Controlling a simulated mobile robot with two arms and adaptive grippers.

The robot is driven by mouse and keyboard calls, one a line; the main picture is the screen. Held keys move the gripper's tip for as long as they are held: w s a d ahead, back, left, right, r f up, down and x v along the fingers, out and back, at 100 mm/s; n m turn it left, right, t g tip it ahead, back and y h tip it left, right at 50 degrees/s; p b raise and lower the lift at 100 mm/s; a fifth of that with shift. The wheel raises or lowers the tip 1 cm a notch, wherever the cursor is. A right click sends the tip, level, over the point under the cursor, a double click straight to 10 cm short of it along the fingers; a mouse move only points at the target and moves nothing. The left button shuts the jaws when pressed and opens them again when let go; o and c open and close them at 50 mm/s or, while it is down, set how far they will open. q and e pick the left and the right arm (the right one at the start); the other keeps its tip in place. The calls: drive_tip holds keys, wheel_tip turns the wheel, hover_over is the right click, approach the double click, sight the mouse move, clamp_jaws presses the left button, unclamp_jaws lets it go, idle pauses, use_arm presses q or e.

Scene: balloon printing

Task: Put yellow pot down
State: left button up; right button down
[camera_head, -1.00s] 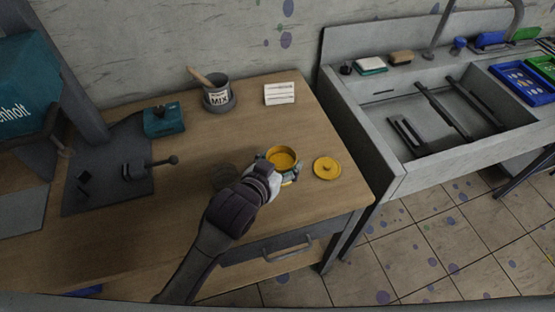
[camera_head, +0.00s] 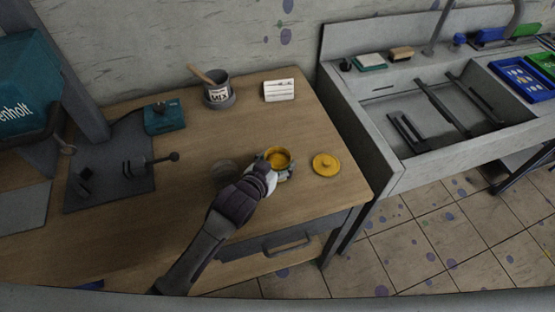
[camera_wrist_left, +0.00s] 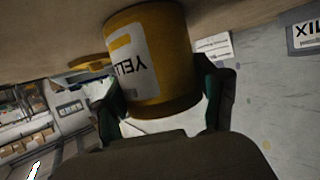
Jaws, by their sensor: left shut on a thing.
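The yellow pot (camera_head: 277,160) is upright and open at the top, at the front right of the wooden table. My left gripper (camera_head: 278,168) is shut on it, with a finger on each side. In the left wrist view, which is upside down, the yellow pot (camera_wrist_left: 155,60) with its white label is between the dark fingers of the left gripper (camera_wrist_left: 165,105). Its base looks at or very close to the tabletop; I cannot tell whether it touches. The yellow lid (camera_head: 325,164) lies flat on the table to the right of the pot. My right gripper is not in view.
A grey MIX cup (camera_head: 218,92), a white card (camera_head: 279,90) and a teal box (camera_head: 164,118) are farther back. Bare wood (camera_head: 240,130) lies between. The sink (camera_head: 400,150) is at right.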

use_arm(q)
drive_tip(key=o, duration=1.5)
drive_tip(key=shift+c, duration=0.2)
drive_tip(key=shift+s+a+r, duration=0.1)
drive_tip(key=shift+s, duration=0.05)
drive_tip(key=v, duration=1.1)
drive_tip(key=shift+s+a+r+b, duration=0.15)
drive_tip(key=shift+s+a+b, duration=0.1)
drive_tip(key=shift+b, duration=0.2)
